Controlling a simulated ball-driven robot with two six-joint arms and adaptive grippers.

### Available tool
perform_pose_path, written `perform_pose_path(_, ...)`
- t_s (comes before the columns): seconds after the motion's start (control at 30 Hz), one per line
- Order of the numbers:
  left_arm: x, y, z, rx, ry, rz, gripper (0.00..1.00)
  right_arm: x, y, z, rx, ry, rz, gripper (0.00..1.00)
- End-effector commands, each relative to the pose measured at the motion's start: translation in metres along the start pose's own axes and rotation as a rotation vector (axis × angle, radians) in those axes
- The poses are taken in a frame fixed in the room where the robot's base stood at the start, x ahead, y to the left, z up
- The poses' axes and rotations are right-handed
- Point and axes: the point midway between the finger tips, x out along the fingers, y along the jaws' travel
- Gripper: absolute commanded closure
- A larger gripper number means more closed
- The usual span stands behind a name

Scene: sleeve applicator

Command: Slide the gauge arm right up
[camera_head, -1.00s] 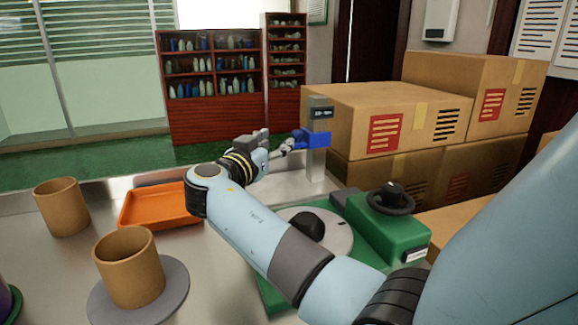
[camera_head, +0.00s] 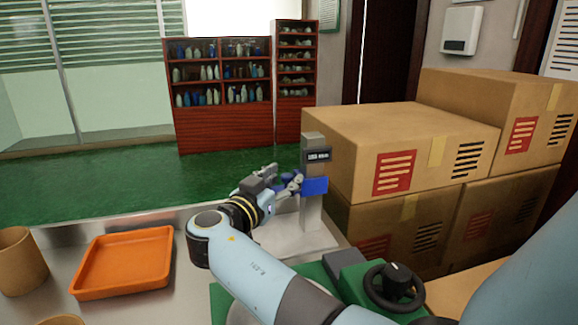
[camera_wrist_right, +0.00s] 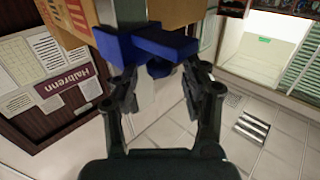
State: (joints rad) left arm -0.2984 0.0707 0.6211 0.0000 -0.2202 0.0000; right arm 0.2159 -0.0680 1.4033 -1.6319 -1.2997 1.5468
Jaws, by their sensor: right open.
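The gauge is a grey post (camera_head: 312,219) with a small dark display (camera_head: 318,155) near its top, standing at the back of the bench. Its blue gauge arm (camera_head: 315,186) sits on the post a little below the display. In the right wrist view the blue arm (camera_wrist_right: 165,43) lies just beyond the fingertips, with a darker blue rounded part between them. My right gripper (camera_head: 291,186) is open at the left side of the blue arm, its fingers (camera_wrist_right: 160,78) spread either side of that rounded part. Contact cannot be told. My left gripper is not in view.
An orange tray (camera_head: 124,262) and a brown cup (camera_head: 20,262) stand on the metal bench at left. A green machine with a black handwheel (camera_head: 394,287) is in front, partly behind my right arm. Stacked cardboard boxes (camera_head: 400,150) are close behind the post on the right.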

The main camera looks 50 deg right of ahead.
Motion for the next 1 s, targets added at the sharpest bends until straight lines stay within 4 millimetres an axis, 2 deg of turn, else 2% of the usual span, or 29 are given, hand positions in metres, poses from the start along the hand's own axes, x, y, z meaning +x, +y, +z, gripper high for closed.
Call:
perform_pose_path(0.37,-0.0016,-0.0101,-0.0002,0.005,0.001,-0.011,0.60,-0.0020,0.0011,0.0009,-0.001,-0.001,0.001,0.53)
perform_pose_path(0.7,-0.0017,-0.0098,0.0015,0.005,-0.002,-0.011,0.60,-0.0017,0.0010,0.0006,-0.001,-0.001,0.001,0.98)
perform_pose_path(1.0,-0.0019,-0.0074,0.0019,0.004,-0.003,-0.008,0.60,-0.0016,0.0009,-0.0001,0.000,0.000,0.001,1.00)
